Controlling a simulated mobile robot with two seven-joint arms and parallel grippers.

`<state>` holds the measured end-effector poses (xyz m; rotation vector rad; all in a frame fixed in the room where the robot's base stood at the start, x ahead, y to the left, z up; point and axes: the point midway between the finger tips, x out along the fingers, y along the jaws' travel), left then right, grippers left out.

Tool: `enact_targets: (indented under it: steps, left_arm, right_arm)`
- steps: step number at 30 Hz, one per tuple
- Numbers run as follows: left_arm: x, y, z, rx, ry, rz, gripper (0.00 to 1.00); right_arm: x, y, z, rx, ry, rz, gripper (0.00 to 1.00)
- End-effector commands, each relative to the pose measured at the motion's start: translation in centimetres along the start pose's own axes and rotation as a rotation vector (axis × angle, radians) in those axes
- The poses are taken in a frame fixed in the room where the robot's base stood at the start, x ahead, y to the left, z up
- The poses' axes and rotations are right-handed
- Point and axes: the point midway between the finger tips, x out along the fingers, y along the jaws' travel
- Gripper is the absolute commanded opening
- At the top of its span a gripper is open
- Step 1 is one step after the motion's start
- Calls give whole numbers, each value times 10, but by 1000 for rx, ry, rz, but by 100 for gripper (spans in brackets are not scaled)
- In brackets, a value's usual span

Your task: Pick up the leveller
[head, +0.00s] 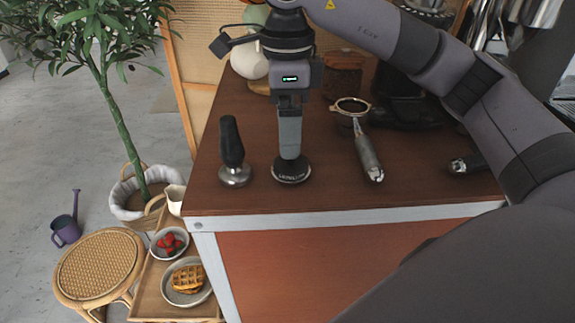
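The leveller (291,173) is a low dark disc with pale lettering on its rim, standing flat on the brown cart top (325,190) near its front edge. My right gripper (290,150) points straight down directly over it, with its grey fingers reaching the leveller's top. The fingers line up one behind the other, so I cannot tell how far apart they are or whether they grip it. The leveller's upper part is hidden by the fingers. My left gripper is not in view.
A black-handled tamper (232,152) stands close left of the leveller. A portafilter (368,157) lies to the right, with another handle (466,163) farther right. A stool (99,266) and a tray with a waffle plate (186,282) are below left.

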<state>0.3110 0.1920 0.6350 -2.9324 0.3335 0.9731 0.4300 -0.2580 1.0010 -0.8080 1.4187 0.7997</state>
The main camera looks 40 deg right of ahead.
Motion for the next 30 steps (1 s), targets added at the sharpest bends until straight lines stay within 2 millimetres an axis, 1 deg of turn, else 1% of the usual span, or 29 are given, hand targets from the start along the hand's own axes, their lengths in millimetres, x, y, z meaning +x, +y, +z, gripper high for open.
enact_targets:
  steps: [1, 5, 9, 12, 15, 20, 21, 23, 24, 26, 27, 30]
  left_arm:
    - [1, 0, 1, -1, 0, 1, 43]
    - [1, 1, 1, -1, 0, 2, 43]
    - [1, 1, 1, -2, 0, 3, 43]
    - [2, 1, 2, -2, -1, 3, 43]
    - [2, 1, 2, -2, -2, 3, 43]
    - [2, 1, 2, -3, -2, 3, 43]
    - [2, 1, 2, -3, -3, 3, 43]
    - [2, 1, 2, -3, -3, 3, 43]
    - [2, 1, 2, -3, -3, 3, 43]
    - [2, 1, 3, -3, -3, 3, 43]
    - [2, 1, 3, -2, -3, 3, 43]
    - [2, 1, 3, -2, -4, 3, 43]
  right_arm:
    - [8, 1, -1, 0, 1, 3, 92]
    - [23, 3, -3, 0, 1, 4, 92]
    - [45, 6, -6, 0, 0, 5, 92]
    - [55, 6, -5, -1, -1, 5, 92]
    - [59, 6, -5, -1, -3, 3, 92]
    - [59, 6, -5, -1, -3, 3, 92]
    - [58, 6, -4, -1, -3, 3, 89]
    - [58, 6, -4, -1, -4, 3, 69]
    - [58, 6, -4, -1, -4, 4, 56]
    - [58, 6, -4, -1, -4, 4, 36]
    - [58, 6, -4, -1, -4, 4, 25]
    - [58, 6, -4, -1, -5, 3, 25]
